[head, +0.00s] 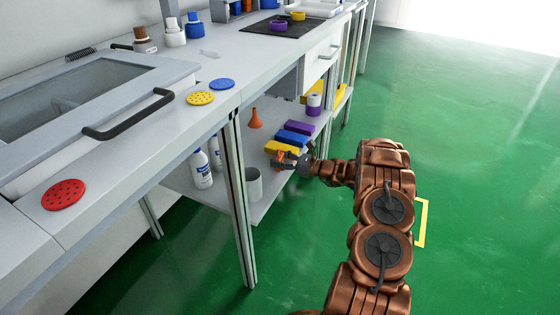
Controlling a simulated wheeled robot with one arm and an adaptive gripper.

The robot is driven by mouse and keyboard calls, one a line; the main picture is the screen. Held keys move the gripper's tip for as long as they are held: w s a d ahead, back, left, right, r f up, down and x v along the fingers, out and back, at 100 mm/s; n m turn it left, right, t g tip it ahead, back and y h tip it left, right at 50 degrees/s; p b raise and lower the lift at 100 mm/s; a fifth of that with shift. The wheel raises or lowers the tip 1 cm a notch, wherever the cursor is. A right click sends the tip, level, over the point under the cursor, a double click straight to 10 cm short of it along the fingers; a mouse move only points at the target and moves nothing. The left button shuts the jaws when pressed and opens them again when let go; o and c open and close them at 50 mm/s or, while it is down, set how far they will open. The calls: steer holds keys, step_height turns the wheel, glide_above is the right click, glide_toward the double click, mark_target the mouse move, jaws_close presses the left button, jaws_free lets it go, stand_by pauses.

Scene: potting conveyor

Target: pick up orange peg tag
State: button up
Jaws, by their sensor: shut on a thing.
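A small orange piece (281,155), which looks like the orange peg tag, shows at the tips of my gripper (285,161). My gripper is shut on it, just in front of the yellow block (274,146) at the lower shelf. The tag is small and partly hidden by the fingers, so its exact shape and tilt do not show. I cannot tell whether it touches the shelf or is lifted off it.
The lower shelf (272,192) also holds a blue block (292,138), a purple block (300,127), an orange funnel (255,120), a grey cup (254,184) and white bottles (201,169). A table leg (238,205) stands left of my gripper. The green floor on the right is open.

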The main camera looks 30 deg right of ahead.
mark_target(281, 157)
steer(key=shift+r, duration=0.55)
steer(key=shift+s+r+p, duration=0.2)
steer(key=shift+r+p, duration=0.25)
steer(key=shift+r, duration=0.2)
steer(key=shift+s+r+p, duration=0.2)
steer(key=shift+r+p, duration=0.2)
steer(key=shift+r, duration=0.2)
steer(key=s+a+r+p, duration=0.1)
steer(key=s+a+p, duration=0.1)
steer(key=s, duration=1.3)
steer(key=shift+a+p, duration=0.3)
steer(key=shift+p, duration=0.3)
